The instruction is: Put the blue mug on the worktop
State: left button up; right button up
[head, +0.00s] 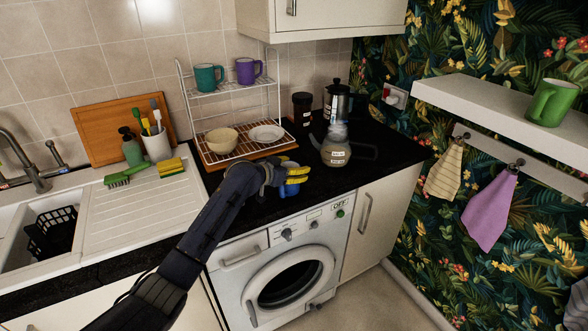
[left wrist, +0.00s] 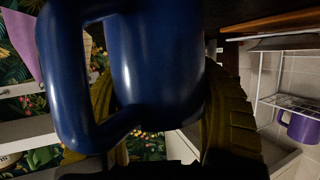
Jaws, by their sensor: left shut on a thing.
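The blue mug (head: 290,164) is held at the front of the black worktop (head: 384,147), above the washing machine; my fingers hide much of it. My left gripper (head: 293,180), with yellow fingers, is shut on it. In the left wrist view the mug (left wrist: 155,60) fills the middle, its handle to the left, with the ridged yellow fingers of my left gripper (left wrist: 160,112) on both sides of its body. I cannot tell whether the mug touches the worktop. My right gripper is out of view.
A glass coffee pot (head: 336,152) stands right of the mug. Behind it are a dark jar (head: 302,109) and a metal press (head: 337,102). A wire rack (head: 228,92) holds teal and purple mugs, a bowl and a plate. The worktop's right end is clear.

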pick_arm(q)
jog(key=o, duration=1.5)
jog(key=shift+f, duration=0.1)
jog(key=shift+c, duration=0.2)
jog(key=shift+r, duration=0.2)
jog(key=v, duration=1.2)
